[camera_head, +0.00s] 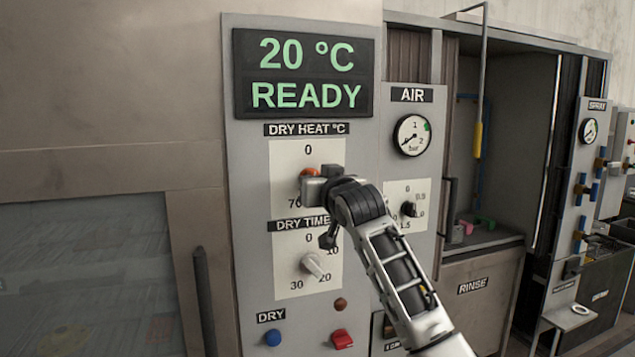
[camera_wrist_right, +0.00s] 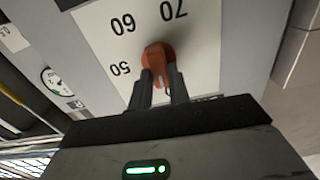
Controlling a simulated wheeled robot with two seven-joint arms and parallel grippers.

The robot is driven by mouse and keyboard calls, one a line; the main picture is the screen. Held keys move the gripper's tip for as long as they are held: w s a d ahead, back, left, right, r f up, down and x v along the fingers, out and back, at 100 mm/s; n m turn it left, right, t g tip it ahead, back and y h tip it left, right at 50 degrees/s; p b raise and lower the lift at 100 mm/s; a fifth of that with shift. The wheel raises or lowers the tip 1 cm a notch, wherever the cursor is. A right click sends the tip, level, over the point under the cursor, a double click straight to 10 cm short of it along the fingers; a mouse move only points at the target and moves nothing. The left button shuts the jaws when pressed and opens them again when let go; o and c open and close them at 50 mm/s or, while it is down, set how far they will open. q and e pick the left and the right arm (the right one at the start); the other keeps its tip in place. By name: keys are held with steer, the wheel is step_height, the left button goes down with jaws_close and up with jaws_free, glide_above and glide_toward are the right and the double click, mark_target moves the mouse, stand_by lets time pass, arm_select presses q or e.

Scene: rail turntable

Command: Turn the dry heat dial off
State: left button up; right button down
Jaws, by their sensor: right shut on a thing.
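The dry heat dial (camera_wrist_right: 157,58) is an orange-red knob on a white scale plate, under the label DRY HEAT °C. In the head view only a bit of the dial (camera_head: 308,172) shows above my right gripper (camera_head: 322,185), which covers most of it. In the right wrist view my right gripper (camera_wrist_right: 160,92) has its two dark fingers shut on the dial. The numbers 50, 60 and 70 show around the dial there, upside down. In the head view a 0 stands above the dial and a 70 at its lower left. My left gripper is not in view.
The display (camera_head: 304,73) reads 20 °C READY. Below the dial are the dry time dial (camera_head: 313,265), a blue button (camera_head: 272,337) and a red switch (camera_head: 342,339). An air gauge (camera_head: 412,135) and a smaller knob (camera_head: 409,209) are to the right.

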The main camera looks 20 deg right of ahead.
steer(key=shift+f+n, duration=0.15)
steer(key=shift+n, duration=0.15)
steer(key=c, duration=1.3)
jaws_free()
steer(key=shift+s, duration=0.1)
arm_select(q)
steer(key=b, duration=0.2)
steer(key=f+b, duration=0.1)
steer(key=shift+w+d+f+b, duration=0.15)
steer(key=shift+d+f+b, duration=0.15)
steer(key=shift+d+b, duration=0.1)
arm_select(e)
steer(key=s, duration=1.5)
steer(key=shift+s+d, duration=0.25)
steer(key=shift+s, duration=0.1)
